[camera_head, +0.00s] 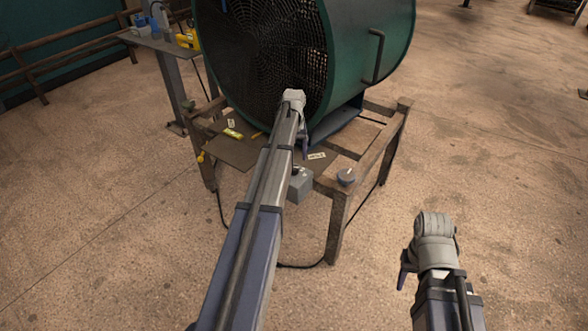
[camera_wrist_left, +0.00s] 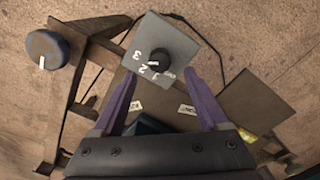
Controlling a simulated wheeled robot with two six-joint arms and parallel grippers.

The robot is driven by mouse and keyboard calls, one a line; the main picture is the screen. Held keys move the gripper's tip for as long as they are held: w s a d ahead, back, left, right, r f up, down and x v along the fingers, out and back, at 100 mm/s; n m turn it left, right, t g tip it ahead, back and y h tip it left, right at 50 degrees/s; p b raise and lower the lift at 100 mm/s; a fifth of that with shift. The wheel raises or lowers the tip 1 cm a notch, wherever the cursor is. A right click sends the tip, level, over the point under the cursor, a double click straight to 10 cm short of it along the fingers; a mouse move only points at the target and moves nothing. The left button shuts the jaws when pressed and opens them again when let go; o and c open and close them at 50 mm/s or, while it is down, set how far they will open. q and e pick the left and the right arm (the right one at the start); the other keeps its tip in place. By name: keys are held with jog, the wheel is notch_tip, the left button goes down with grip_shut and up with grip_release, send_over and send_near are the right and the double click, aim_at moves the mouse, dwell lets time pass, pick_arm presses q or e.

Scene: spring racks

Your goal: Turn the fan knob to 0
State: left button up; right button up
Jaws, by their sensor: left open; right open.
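The fan knob (camera_wrist_left: 160,58) is a small black dial on a grey control box (camera_wrist_left: 176,38) with white marks around it, including 1, 2 and 3. Its white pointer faces lower left, towards the 1 and 2; the exact setting is hard to tell. My left gripper (camera_wrist_left: 161,73) is open, its purple fingers either side of the knob's line and apparently short of it. In the head view the control box (camera_head: 300,186) hangs at the table's front edge, beside my left gripper (camera_head: 304,143). My right gripper (camera_head: 405,272) is open and empty, away from the table.
The large green fan (camera_head: 362,45) stands on a wooden table (camera_head: 338,196). A cable runs below.

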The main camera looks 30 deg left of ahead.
aim_at(294, 167)
pick_arm(q)
notch_tip(294, 167, down, 6)
jog(key=b, duration=0.5)
jog(key=shift+r, duration=0.1)
grip_shut()
dwell(0.4)
